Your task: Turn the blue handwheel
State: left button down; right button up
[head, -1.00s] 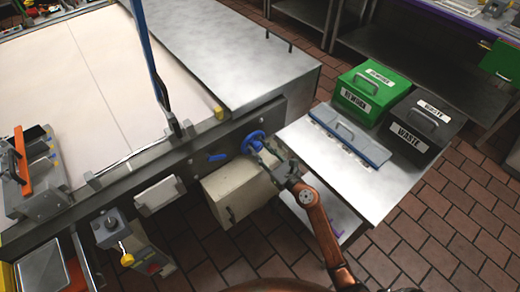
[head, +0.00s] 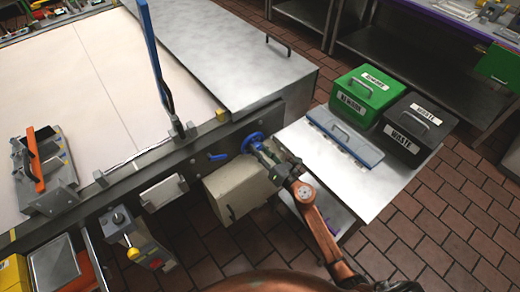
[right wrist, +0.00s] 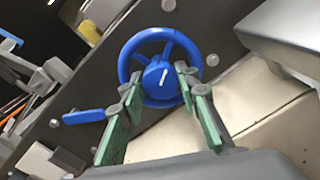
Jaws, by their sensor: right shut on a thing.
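The blue handwheel (head: 251,138) sits on the dark side rail of the conveyor in the head view. In the right wrist view, its spoked rim (right wrist: 127,60) and its hub with a white mark (right wrist: 164,77) show clearly. My right gripper (head: 262,153) reaches the wheel from the lower right and partly covers it. In the right wrist view, the green-padded fingers of my right gripper (right wrist: 156,82) lie on either side of the hub and are shut on the wheel. My left gripper is out of view.
A blue lever (head: 217,157) sticks out left of the wheel. A beige box (head: 240,188) is below. A steel table (head: 370,187) at right holds a blue-edged case (head: 345,135), a green rework bin (head: 368,92) and a dark waste bin (head: 414,130).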

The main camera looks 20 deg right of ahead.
jog(key=m+p, duration=0.2)
jog(key=m, duration=0.3)
jog(key=shift+r+m, duration=0.1)
jog(key=shift+m, duration=0.2)
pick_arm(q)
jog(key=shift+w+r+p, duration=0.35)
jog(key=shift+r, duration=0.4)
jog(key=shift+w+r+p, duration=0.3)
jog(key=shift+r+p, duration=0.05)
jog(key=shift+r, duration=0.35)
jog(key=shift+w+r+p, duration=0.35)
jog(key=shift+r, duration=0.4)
pick_arm(e)
jog(key=shift+m, duration=1.9)
jog(key=shift+f, duration=0.2)
jog(key=o, duration=1.2)
jog(key=shift+c, duration=0.2)
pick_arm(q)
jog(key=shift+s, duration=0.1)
pick_arm(e)
jog(key=shift+s+d, duration=0.1)
jog(key=v, duration=1.1)
jog(key=shift+s, duration=0.4)
